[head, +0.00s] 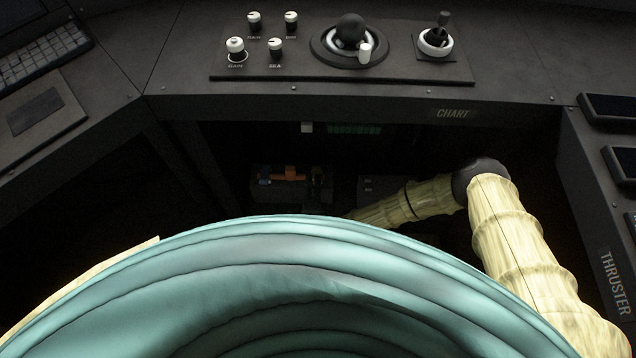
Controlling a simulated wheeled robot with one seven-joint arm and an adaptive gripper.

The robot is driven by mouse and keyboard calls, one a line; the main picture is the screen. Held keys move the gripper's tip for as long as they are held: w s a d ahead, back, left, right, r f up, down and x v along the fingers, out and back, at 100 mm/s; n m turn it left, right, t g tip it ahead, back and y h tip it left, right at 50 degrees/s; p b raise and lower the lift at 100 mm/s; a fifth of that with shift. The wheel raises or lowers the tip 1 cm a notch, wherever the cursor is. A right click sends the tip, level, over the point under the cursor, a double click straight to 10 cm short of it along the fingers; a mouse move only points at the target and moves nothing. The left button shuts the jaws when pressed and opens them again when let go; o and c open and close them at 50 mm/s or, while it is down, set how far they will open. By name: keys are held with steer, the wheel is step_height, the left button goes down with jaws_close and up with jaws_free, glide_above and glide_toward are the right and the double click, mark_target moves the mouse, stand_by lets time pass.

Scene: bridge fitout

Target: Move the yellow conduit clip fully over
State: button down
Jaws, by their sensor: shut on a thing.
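My arm reaches from the right into the dark recess under the console. My gripper (318,186) is a dark, hard-to-read shape at the arm's end, just right of a small orange piece (290,174). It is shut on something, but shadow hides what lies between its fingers. The orange piece lies across a dark block (278,196), with a small blue spot at its left end. I cannot tell whether the orange piece touches my gripper. No clearly yellow clip can be made out.
The console's front edge (360,107) hangs over the recess. Knobs, a trackball (351,28) and a joystick (437,38) stand on top. Side panels close in left and right, the right one marked THRUSTER (614,283). A grey box (380,187) sits right of the dark block.

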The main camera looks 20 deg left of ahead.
steer(key=shift+s+d+f+b, duration=0.1)
steer(key=shift+s+f+b, duration=0.15)
steer(key=shift+f+b, duration=0.5)
steer(key=shift+s+f, duration=0.1)
steer(key=shift+f, duration=0.35)
steer(key=c, duration=1.3)
jaws_free()
steer(key=shift+f, duration=0.1)
steer(key=shift+r, duration=0.2)
steer(key=v, duration=0.8)
